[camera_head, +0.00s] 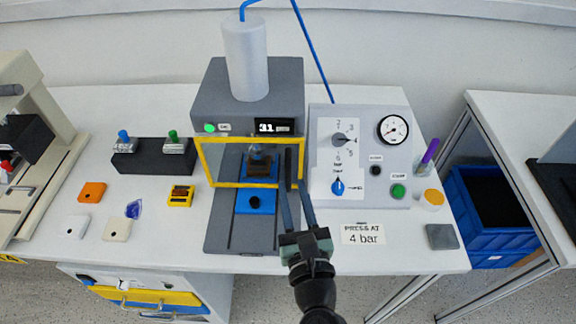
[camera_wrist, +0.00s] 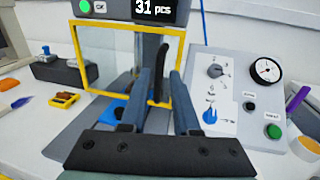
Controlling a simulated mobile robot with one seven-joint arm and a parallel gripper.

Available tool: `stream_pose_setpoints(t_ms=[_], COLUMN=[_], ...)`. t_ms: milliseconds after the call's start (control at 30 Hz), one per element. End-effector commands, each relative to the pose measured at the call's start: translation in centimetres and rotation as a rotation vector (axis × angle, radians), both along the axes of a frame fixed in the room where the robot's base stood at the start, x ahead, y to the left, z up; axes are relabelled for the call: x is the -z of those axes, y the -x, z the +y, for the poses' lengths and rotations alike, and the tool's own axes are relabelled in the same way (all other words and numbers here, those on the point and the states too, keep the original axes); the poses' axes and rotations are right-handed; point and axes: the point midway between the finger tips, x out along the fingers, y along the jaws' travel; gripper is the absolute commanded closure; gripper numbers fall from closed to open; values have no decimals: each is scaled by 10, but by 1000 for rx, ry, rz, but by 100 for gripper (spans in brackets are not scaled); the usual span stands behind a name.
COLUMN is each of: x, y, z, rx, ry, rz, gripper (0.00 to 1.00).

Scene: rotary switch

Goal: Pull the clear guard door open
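The clear guard door (camera_head: 228,162) has a yellow frame and stands across the front of the grey press, apparently closed. It also shows in the wrist view (camera_wrist: 108,58). A dark vertical handle (camera_head: 288,160) is on its right side; it also shows in the wrist view (camera_wrist: 162,55). My gripper (camera_head: 290,183) is open in front of the door's right side. In the wrist view its two fingertips (camera_wrist: 160,76) stand apart, with the lower part of the handle showing between them. I cannot tell whether either finger touches it.
Behind the door a dark fixture (camera_head: 258,165) sits in the press, and a blue block (camera_head: 255,201) lies before it. A control panel (camera_head: 375,185) with knobs and a gauge stands close to the right. A small yellow tray (camera_head: 180,202) lies left. The front bench is mostly clear.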

Motion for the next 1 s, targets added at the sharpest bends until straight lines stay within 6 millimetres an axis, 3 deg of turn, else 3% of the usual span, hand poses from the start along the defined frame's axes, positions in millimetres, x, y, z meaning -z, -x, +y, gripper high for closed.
stream_pose_setpoints(t_ms=[100, 300, 733, 767, 900, 1000], x=[-2, -1, 0, 0, 0, 0], y=[-22, -45, -54, -54, -54, -54], z=[5, 9, 11, 11, 11, 11], rx=[-1, 0, 0, 0, 0, 0], ry=[0, 1, 1, 1, 1, 1], rz=[-2, -1, 0, 0, 0, 0], gripper=[70, 70, 70, 72, 97, 100])
